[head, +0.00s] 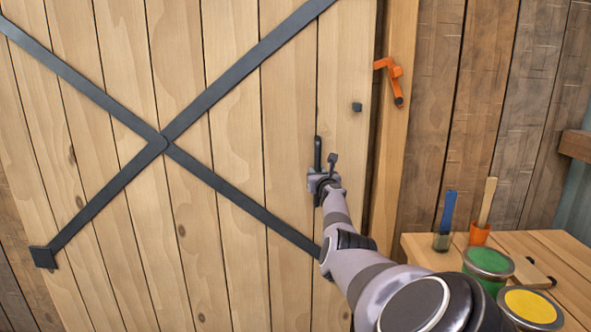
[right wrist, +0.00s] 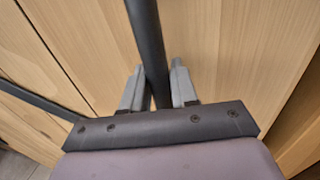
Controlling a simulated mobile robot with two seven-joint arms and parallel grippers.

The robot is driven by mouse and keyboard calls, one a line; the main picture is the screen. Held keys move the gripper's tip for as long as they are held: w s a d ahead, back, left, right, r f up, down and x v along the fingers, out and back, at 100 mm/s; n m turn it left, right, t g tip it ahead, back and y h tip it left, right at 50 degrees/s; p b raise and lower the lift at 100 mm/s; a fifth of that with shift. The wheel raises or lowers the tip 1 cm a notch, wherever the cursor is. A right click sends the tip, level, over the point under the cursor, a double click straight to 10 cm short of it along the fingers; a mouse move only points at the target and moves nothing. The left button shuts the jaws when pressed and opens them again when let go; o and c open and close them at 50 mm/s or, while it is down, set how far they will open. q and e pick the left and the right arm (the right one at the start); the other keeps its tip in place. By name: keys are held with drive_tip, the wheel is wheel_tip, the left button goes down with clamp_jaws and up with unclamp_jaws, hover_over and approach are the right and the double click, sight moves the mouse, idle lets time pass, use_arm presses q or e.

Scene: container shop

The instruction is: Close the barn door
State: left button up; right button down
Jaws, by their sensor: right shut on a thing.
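The barn door (head: 232,130) is pale planks with a dark X-shaped brace, filling the left and middle of the head view. Its right edge stands near the wooden post (head: 396,150), with a narrow dark strip between them. My right gripper (head: 325,172) is shut on the black upright door handle (head: 318,150). In the right wrist view the handle (right wrist: 147,40) passes between the two grey fingers (right wrist: 158,85). My left gripper is not in view.
A wooden table (head: 425,250) stands at the lower right, close to my right arm. It carries a green paint can (head: 488,262), a yellow one (head: 530,306) and cups with a blue stick (head: 447,210) and a wooden stick (head: 488,200). Plank wall (head: 480,100) lies behind.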

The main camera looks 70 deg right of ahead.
sight(328, 109)
drive_tip(key=shift+s+d, duration=0.35)
drive_tip(key=shift+s, duration=0.4)
drive_tip(key=shift+s+d, duration=0.3)
drive_tip(key=shift+s, duration=0.4)
drive_tip(key=shift+s+d+r, duration=0.1)
drive_tip(key=shift+s, duration=0.1)
drive_tip(key=c, duration=1.1)
unclamp_jaws()
drive_tip(key=shift+o, duration=0.3)
drive_tip(key=shift+s, duration=0.2)
drive_tip(key=shift+w, duration=0.15)
drive_tip(key=shift+r, duration=1.95)
wheel_tip(328, 109, up, 16)
